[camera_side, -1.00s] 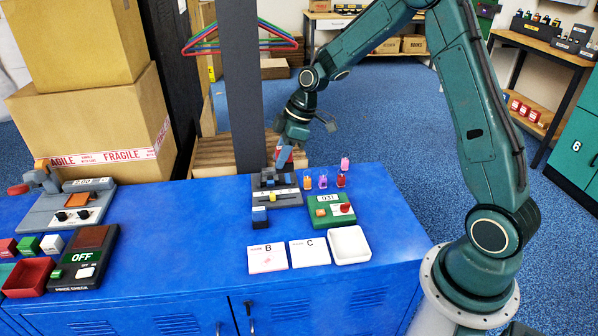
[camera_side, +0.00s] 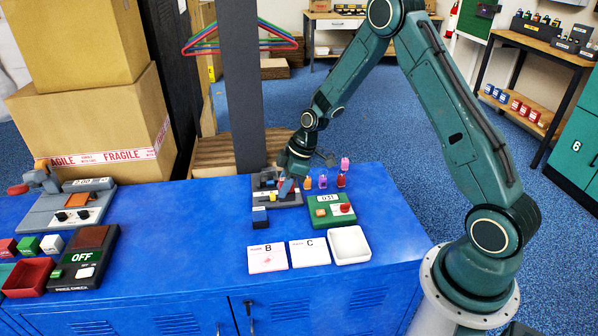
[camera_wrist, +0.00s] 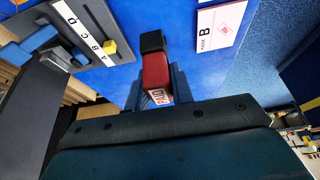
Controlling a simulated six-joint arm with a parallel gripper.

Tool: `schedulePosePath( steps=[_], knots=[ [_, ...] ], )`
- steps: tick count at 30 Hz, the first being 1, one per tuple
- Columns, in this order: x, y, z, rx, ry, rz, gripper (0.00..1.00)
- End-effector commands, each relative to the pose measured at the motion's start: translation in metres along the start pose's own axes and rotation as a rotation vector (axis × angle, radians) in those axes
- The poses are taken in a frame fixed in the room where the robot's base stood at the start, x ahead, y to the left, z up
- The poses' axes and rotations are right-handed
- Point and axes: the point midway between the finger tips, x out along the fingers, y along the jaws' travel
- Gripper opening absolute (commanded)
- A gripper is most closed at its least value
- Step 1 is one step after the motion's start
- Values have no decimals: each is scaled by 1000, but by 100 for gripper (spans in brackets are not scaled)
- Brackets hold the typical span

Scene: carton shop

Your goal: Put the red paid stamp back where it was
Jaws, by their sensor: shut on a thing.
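The red paid stamp (camera_wrist: 155,70) is between my gripper's fingers (camera_wrist: 157,88) in the wrist view. It has a white PAID label near the gripper and a black far end. In the side view my gripper (camera_side: 286,184) is low over the grey rack (camera_side: 290,201), and the stamp is mostly hidden there. In the wrist view the rack (camera_wrist: 117,47) lies at the upper left, with a white A B C D strip and a yellow marker. The stamp appears beside the rack in that view; I cannot tell whether it touches anything.
A green counter box (camera_side: 320,221) and several small coloured pegs (camera_side: 323,182) stand right of the rack. Card B (camera_side: 268,260), card C (camera_side: 309,253) and a white tray (camera_side: 349,246) lie in front. A dark post (camera_side: 242,90) rises behind.

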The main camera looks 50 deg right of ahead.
Motion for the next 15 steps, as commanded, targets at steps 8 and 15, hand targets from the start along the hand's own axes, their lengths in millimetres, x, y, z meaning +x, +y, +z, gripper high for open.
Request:
schedulePosePath(
  steps=[8, 15],
  knots=[
    [41, -1, 17, 0, -1, -2, 8],
    [51, 0, 21, -2, 1, 1, 8]
  ],
)
